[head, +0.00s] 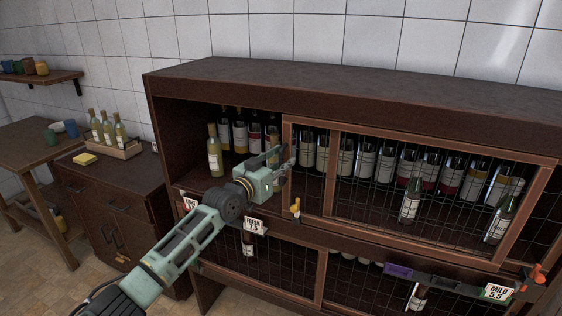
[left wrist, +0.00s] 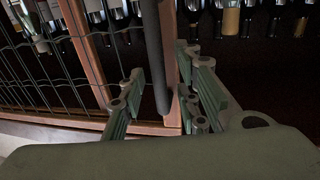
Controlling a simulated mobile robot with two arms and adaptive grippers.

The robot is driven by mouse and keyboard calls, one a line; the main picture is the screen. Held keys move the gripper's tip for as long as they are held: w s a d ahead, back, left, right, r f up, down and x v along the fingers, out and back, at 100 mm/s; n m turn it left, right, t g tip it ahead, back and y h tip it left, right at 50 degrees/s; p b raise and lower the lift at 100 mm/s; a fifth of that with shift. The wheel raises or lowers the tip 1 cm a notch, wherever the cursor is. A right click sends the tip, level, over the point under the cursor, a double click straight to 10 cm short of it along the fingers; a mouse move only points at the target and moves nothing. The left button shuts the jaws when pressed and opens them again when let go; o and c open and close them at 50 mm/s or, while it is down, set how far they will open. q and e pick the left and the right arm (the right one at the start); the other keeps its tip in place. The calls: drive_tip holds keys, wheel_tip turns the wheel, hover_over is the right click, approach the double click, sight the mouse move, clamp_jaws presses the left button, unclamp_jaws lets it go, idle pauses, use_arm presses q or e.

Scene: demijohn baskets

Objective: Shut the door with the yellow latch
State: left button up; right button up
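The wood-framed mesh door (head: 332,178) is in the upper part of the dark cabinet, and the left bay beside it is uncovered. A yellow latch (head: 296,209) stands at the door's lower left corner. My left gripper (head: 281,163) is at the door's left upright. In the left wrist view, a dark upright bar (left wrist: 158,60) on the door shows between the parted fingers (left wrist: 160,88), with gaps at both sides. Whether either finger touches it, I cannot tell. The wooden upright (left wrist: 170,50) is right behind the bar. My right gripper is not in view.
Bottles stand in the cabinet, one alone (head: 214,152) near the open bay's front. An orange latch (head: 537,275) and a purple piece (head: 398,270) are at lower right. A side cabinet (head: 112,195) with a bottle tray (head: 128,149) stands left.

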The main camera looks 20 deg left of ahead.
use_arm(q)
clamp_jaws()
idle(0.3)
idle(0.3)
